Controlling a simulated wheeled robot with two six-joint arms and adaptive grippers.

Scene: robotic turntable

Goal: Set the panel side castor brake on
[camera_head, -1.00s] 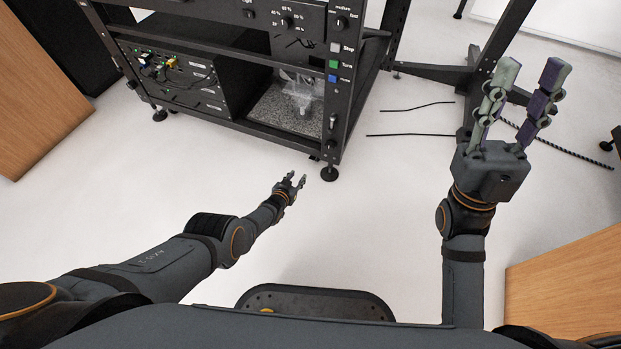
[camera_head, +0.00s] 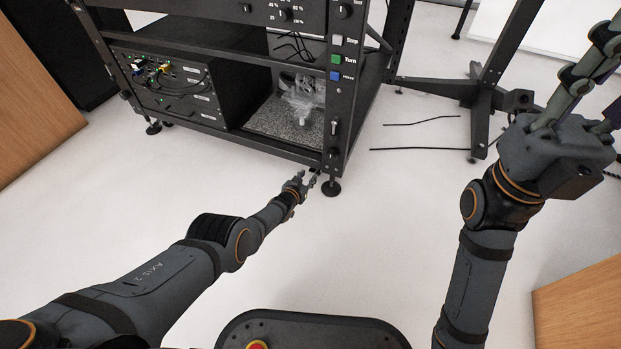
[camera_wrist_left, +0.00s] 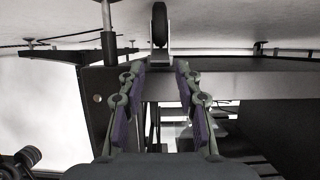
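The castor (camera_wrist_left: 160,24), a dark wheel in a pale metal bracket, hangs under the black rack (camera_head: 345,150) at its front right corner. In the head view it is mostly hidden by my gripper and the rack's lower edge. My left gripper (camera_wrist_left: 161,66) is open, with its fingers on either side of the castor's line and nothing between them. In the head view, my left gripper (camera_head: 313,178) is low by the rack's corner. The brake's position is too small to tell. My right gripper (camera_head: 592,95) is open and empty, cut by the picture's right edge.
A levelling foot (camera_head: 331,188) stands beside my left gripper, and its dark post (camera_wrist_left: 108,40) shows close to the fingers. The pale floor in front is clear.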

